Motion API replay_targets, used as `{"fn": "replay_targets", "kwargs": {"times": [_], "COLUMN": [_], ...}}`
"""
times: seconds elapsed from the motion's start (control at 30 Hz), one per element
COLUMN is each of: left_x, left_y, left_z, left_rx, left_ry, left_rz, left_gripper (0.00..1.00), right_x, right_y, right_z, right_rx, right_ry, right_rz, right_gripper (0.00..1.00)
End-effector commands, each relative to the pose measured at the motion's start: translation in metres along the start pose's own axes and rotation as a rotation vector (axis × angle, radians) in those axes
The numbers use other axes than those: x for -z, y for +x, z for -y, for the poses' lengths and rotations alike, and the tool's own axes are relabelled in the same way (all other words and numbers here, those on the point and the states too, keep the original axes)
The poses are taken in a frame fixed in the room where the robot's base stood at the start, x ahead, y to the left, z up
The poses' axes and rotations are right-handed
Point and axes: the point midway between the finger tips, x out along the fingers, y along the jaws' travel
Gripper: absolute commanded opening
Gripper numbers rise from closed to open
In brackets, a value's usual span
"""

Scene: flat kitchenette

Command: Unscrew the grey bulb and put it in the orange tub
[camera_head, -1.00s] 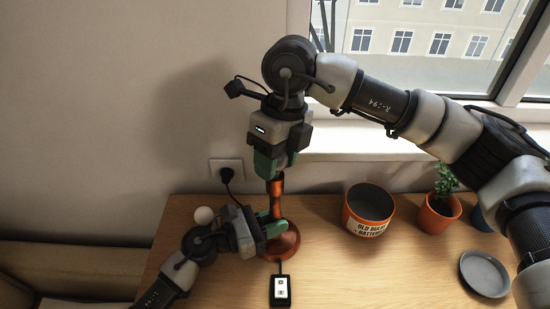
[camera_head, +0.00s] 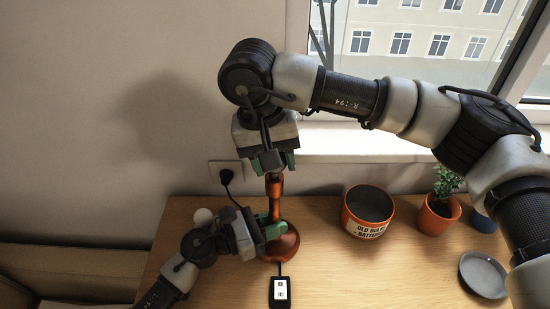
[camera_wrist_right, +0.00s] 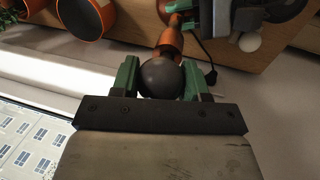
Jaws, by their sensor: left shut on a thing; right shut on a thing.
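The grey bulb (camera_wrist_right: 162,79) sits between the green fingers of my right gripper (camera_wrist_right: 162,82) in the right wrist view. It is at the mouth of the copper-orange lamp's socket (camera_wrist_right: 171,42); I cannot tell whether it is still threaded. In the head view my right gripper (camera_head: 274,163) is shut over the lamp top and hides the bulb. My left gripper (camera_head: 268,229) is shut on the lamp (camera_head: 276,190) lower on its stem, just above the base. The lamp stands upright. The orange tub (camera_head: 348,217), with an old-bulbs label, stands right of the lamp.
A white round bulb (camera_head: 203,216) lies left of the lamp, behind my left arm. A switch box (camera_head: 281,291) is in front. A potted plant (camera_head: 438,217), a blue pot (camera_head: 484,220) and a grey dish (camera_head: 484,274) are at right. Table between lamp and tub is clear.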

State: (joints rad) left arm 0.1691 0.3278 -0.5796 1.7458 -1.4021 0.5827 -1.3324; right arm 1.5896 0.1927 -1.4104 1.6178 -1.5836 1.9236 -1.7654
Motion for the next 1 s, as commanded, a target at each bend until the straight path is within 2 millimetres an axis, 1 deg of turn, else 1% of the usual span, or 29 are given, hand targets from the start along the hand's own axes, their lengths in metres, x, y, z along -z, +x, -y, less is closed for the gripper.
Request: {"fn": "replay_targets", "kwargs": {"times": [0.03,0.3,0.43,0.5,0.6,0.9,0.93,1.0], "left_x": [0.0002,0.0002,0.0002,0.0002,0.0002,0.0001,0.0001,0.0001], "left_y": [-0.0001,0.0,0.0,0.0,0.0,0.0001,0.0001,0.0001], "left_z": [-0.0001,0.0,0.0,0.0,0.0,0.0001,0.0001,0.0001], "left_rx": [0.0,0.0,0.0,0.0,0.0,0.0,0.0,0.0], "left_ry": [0.0,0.0,-0.001,0.0,0.0,0.0,0.0,0.0], "left_rz": [0.0,0.0,0.0,0.0,0.0,0.0,0.0,0.0], "left_gripper": [0.0,0.0,0.0,0.0,0.0,0.0,0.0,0.0], "right_x": [-0.0002,-0.0007,-0.0008,-0.001,-0.0011,-0.0012,-0.0012,-0.0012], "right_y": [-0.0006,-0.0009,-0.0011,-0.0012,-0.0013,-0.0012,-0.0012,-0.0012], "right_z": [-0.0001,0.0009,0.0012,0.0015,0.0019,0.0021,0.0021,0.0021], "right_rx": [0.001,0.002,0.002,0.002,0.002,0.001,0.001,0.002], "right_ry": [-0.114,-0.748,-0.982,-1.065,-1.127,-1.139,-1.139,-1.138], "right_rz": [-0.025,-0.148,-0.194,-0.21,-0.221,-0.223,-0.223,-0.222], "right_gripper": [0.16,0.16,0.16,0.16,0.16,0.16,0.49,0.6]}}
